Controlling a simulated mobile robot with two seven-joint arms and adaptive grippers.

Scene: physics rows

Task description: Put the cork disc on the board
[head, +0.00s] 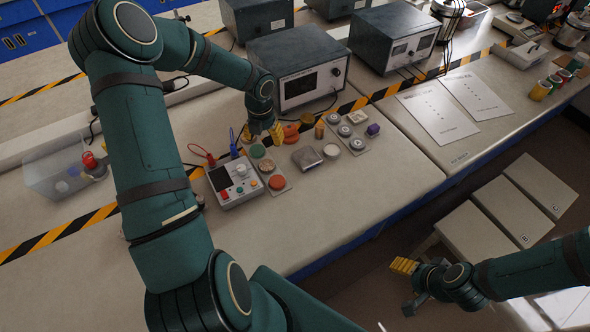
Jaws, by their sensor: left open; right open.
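A tan disc that looks like the cork disc (266,166) lies on a narrow grey board (285,188), between a green disc (258,151) and a red disc (277,182). A second grey board (362,150) to the right carries several pale round pieces and a purple block (373,129). I cannot tell for certain which board the task names. My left gripper (266,133), with yellow fingers, is open above the far end of the first board, holding nothing that I can see. My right gripper (404,266) is open and empty, off the bench's near side.
A meter box (232,183) with a red button stands left of the discs. Instrument boxes (297,70) stand behind. A clear bin (55,178) is at left. The bench front is bare.

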